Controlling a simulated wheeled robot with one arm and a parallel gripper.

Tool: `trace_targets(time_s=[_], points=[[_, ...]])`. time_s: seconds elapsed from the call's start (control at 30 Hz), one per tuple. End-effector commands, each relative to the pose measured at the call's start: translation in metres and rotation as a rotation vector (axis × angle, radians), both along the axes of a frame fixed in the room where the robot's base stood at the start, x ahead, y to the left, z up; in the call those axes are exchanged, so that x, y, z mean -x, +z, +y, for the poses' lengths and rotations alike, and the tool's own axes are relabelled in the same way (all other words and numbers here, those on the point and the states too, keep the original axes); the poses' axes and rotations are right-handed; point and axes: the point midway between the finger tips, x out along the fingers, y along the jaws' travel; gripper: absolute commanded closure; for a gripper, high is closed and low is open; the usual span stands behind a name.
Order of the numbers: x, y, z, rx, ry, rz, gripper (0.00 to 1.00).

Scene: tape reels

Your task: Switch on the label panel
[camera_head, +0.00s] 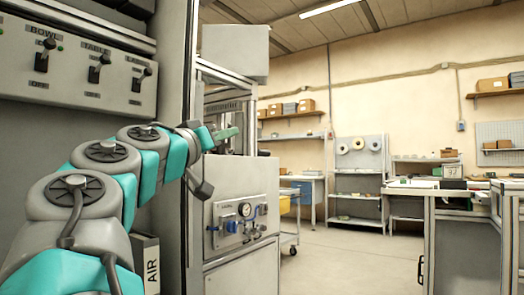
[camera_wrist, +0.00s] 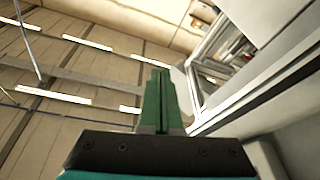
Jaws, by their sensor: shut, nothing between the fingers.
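A grey switch panel (camera_head: 75,88) is at the upper left of the head view. It carries three dark toggle levers marked BOWL, TABLE and LABEL, each with OFF printed below. The panel is not in the wrist view.
A metal cabinet post (camera_head: 190,75) stands close beside my wrist. A grey machine (camera_head: 240,262) with a pressure gauge (camera_head: 245,209) and blue fittings is below my gripper. A workbench (camera_head: 465,240) stands at the right. The floor (camera_head: 340,262) between them is clear.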

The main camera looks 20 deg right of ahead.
Motion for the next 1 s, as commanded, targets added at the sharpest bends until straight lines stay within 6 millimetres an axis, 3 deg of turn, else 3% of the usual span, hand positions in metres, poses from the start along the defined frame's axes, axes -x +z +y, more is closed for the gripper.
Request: trace_targets(time_s=[0.3,0.5,1.0], points=[[-0.003,-0.019,-0.061,-0.239,0.024,-0.062,1.00],[-0.004,-0.029,-0.084,-0.341,0.033,-0.092,1.00],[-0.004,-0.033,-0.092,-0.380,0.036,-0.104,1.00]])
